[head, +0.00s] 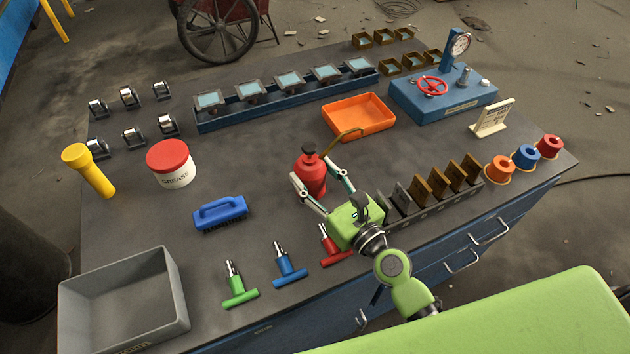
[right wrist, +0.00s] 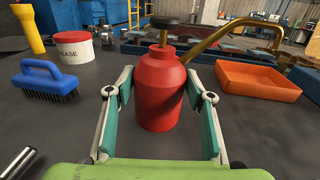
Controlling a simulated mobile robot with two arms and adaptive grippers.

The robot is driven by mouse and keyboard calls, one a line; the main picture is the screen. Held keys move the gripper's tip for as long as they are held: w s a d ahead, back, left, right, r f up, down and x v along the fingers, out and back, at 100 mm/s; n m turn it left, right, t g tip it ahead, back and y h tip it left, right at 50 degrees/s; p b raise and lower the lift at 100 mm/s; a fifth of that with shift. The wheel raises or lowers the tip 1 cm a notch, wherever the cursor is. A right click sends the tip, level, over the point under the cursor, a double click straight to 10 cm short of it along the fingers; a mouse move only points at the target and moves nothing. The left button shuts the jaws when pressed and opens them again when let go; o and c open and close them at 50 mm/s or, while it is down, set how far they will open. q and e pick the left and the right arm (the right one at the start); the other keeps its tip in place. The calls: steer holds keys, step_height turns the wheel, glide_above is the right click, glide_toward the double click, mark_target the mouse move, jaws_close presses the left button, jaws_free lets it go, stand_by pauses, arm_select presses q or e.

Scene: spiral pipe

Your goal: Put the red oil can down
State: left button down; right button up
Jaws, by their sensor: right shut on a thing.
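The red oil can (head: 311,178) stands upright near the middle of the workbench (head: 120,225), with a dark knob on top and a brass spout pointing to the right and back. In the right wrist view the can (right wrist: 159,95) is between the two fingers. My right gripper (head: 314,171) is shut on the can from the near side. The can's base is at or very close to the bench top; I cannot tell whether it touches. My left gripper is not in view.
An orange tray (head: 358,117) lies behind the can to the right. A grease tub (head: 171,164) and a blue brush (head: 220,213) are to the left. A slotted rack (head: 436,203) is at the right, and T-handled tools (head: 289,266) lie in front.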

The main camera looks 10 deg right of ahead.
steer(key=shift+r, duration=0.2)
steer(key=shift+f, duration=0.1)
steer(key=shift+f, duration=0.15)
steer(key=o, duration=1.2)
steer(key=shift+c, duration=0.2)
steer(key=shift+r, duration=0.3)
steer(key=v, duration=0.2)
steer(key=b+v, duration=0.1)
steer(key=v, duration=0.1)
steer(key=b+v, duration=0.1)
steer(key=v, duration=0.1)
steer(key=shift+s+f, duration=0.25)
steer(key=shift+f, duration=0.05)
steer(key=shift+s+d+r+b, duration=0.2)
steer(key=shift+s+d+b, duration=0.1)
steer(key=shift+s, duration=0.2)
